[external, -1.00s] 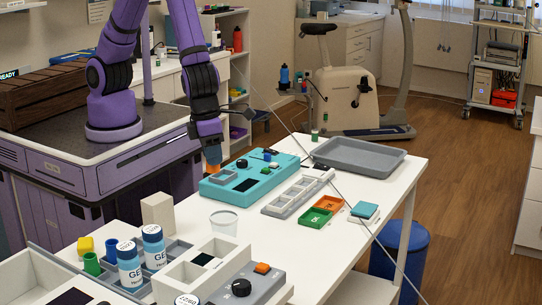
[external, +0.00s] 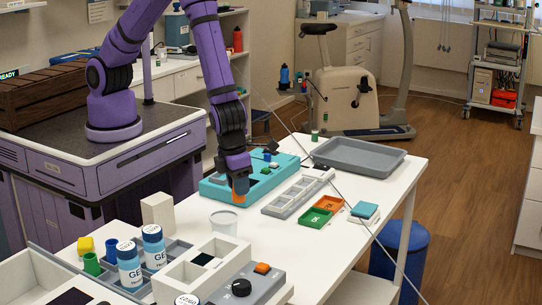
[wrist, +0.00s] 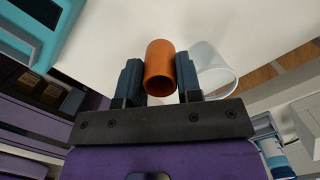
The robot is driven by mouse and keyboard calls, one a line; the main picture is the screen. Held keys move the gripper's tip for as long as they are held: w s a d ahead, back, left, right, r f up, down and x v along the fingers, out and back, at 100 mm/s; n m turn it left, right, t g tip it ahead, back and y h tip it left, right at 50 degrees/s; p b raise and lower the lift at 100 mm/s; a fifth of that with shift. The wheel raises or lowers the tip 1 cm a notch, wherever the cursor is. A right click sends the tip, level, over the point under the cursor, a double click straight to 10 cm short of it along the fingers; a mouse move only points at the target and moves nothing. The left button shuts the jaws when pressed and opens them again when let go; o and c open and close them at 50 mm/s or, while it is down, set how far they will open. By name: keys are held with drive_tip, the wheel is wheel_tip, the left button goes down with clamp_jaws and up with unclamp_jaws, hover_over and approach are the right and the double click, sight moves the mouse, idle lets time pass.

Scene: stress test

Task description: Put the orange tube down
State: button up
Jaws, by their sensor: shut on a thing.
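My gripper (external: 238,186) points down over the white table, in front of the teal panel box (external: 215,188). It is shut on the orange tube (external: 239,199), whose lower end shows below the fingers. In the wrist view, the tube (wrist: 160,58) sits between the two dark fingers of my gripper (wrist: 159,78), with an open end towards the camera. I cannot tell whether its lower end touches the table (external: 187,217).
A clear cup (external: 223,224) stands close by; in the wrist view it is just right of the tube. A beige block (external: 157,213), blue-labelled bottles (external: 130,268) and a grey compartment tray (external: 292,196) stand around. Some bare table lies near the cup.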

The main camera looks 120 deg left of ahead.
wheel_tip(320, 180, down, 3)
drive_tip(key=shift+w+f, duration=0.1)
drive_tip(key=shift+f, duration=0.1)
drive_tip(key=w+d, duration=0.1)
drive_tip(key=w, duration=0.4)
drive_tip(key=w+d+f, duration=0.1)
drive_tip(key=w, duration=0.4)
drive_tip(key=w+d, duration=0.1)
drive_tip(key=w, duration=0.4)
drive_tip(key=shift+w+f, duration=0.25)
drive_tip(key=shift+f, duration=1.8)
drive_tip(key=shift+f, duration=0.1)
drive_tip(key=o, duration=0.9)
